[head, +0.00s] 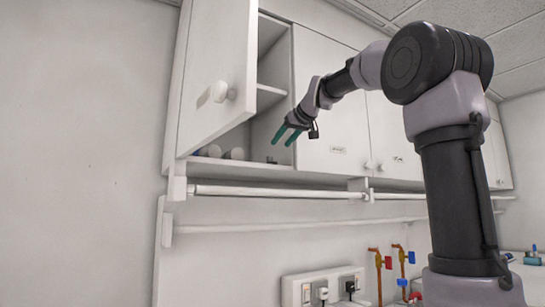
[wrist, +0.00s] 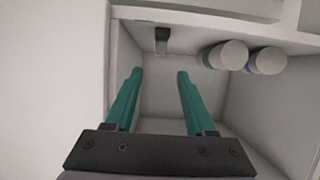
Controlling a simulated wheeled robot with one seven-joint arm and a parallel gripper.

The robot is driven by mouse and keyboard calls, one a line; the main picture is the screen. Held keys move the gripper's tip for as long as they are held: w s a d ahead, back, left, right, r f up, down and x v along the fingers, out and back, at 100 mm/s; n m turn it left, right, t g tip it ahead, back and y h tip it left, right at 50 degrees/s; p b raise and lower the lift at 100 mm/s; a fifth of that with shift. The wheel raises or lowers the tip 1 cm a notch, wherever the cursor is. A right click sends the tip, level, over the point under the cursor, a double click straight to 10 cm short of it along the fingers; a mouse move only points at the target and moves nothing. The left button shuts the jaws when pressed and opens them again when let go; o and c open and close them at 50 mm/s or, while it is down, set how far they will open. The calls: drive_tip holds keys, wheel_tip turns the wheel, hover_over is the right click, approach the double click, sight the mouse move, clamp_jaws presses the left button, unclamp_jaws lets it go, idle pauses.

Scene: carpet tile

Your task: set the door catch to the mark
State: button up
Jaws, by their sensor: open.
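My gripper (head: 282,143) has two teal fingers, spread apart with nothing between them, at the opening of the wall cabinet. In the wrist view the fingers (wrist: 159,72) point into the pale compartment. A small grey and dark piece (wrist: 162,40), which looks like the door catch, sits beyond the fingertips, apart from them. A small dark piece (head: 271,159) on the cabinet floor in the head view may be the same thing. The cabinet door (head: 215,70) with a round white knob (head: 220,92) stands open at the left. I cannot make out a mark.
A shelf (head: 270,90) crosses the cabinet. Closed doors (head: 330,110) lie to the right. A rail (head: 270,191) runs below, above sockets (head: 322,287) and coloured taps (head: 380,262).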

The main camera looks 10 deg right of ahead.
sight(271, 161)
drive_tip(key=x, duration=1)
drive_tip(key=shift+w+f, duration=0.2)
clamp_jaws()
idle(1.1)
